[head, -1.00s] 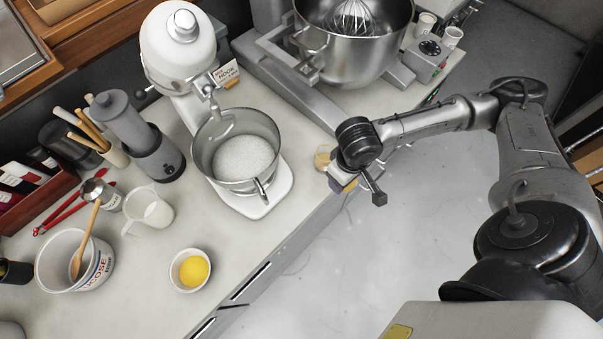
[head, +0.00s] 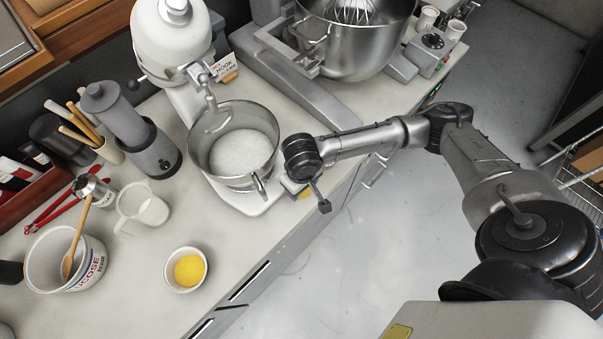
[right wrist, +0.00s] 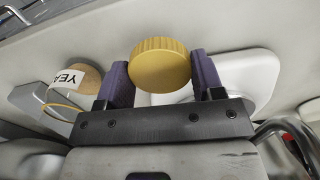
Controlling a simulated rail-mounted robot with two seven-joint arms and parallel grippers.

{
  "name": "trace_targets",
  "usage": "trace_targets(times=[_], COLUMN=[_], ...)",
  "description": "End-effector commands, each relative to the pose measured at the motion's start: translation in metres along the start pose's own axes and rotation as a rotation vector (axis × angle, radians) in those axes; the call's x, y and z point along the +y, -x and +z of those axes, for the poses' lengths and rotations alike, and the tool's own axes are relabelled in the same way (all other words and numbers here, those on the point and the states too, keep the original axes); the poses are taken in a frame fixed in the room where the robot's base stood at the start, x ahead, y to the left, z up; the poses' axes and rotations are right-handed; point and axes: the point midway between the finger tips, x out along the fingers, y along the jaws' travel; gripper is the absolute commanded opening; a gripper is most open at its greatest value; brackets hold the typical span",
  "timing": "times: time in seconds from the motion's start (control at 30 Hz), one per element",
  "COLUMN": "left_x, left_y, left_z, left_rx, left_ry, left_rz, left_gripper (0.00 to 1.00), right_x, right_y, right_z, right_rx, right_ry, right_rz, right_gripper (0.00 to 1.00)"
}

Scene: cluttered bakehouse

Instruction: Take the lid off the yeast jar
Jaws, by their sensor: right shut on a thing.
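In the right wrist view, a round yellow ribbed lid (right wrist: 160,64) sits between the purple fingers of my right gripper (right wrist: 162,78), which is shut on it. The yeast jar (right wrist: 76,82), with a white label reading "YEA" and a tan top, stands to the left, apart from the lid. In the head view my right gripper (head: 297,187) is at the counter's front edge beside the stand mixer's base, mostly hidden under my wrist. The jar is hidden there behind my arm. My left gripper is not in view.
The stand mixer's steel bowl (head: 236,150) with white contents is just left of my right gripper. A large mixer bowl (head: 352,45) stands behind. A bowl of yellow contents (head: 186,270), a milk jug (head: 143,207) and a glucose tub (head: 66,262) stand left. The front-left counter is partly clear.

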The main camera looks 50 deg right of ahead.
Motion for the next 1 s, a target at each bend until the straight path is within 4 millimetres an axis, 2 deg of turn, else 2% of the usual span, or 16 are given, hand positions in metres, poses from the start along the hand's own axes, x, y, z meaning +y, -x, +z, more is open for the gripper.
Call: trace_targets(times=[0.17, 0.4, 0.8, 0.83, 1.0], left_x=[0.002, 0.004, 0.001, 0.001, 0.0], left_y=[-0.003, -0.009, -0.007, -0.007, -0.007], left_z=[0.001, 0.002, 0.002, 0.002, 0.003], left_rx=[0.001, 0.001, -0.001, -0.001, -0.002], left_ry=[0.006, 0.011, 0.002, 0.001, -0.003], left_rz=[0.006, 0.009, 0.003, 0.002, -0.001], left_gripper=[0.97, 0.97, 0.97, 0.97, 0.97], right_x=[0.0, 0.0, 0.0, 0.0, 0.0], right_y=[-0.009, -0.038, -0.042, -0.043, -0.043], right_z=[0.0, 0.0, 0.0, 0.0, 0.0], right_rx=[-0.001, 0.0, -0.001, -0.001, 0.0], right_ry=[-0.001, 0.001, 0.001, 0.001, 0.001], right_rz=[0.002, 0.001, 0.001, 0.0, 0.0], right_gripper=[0.33, 0.33, 0.33, 0.62, 0.79])
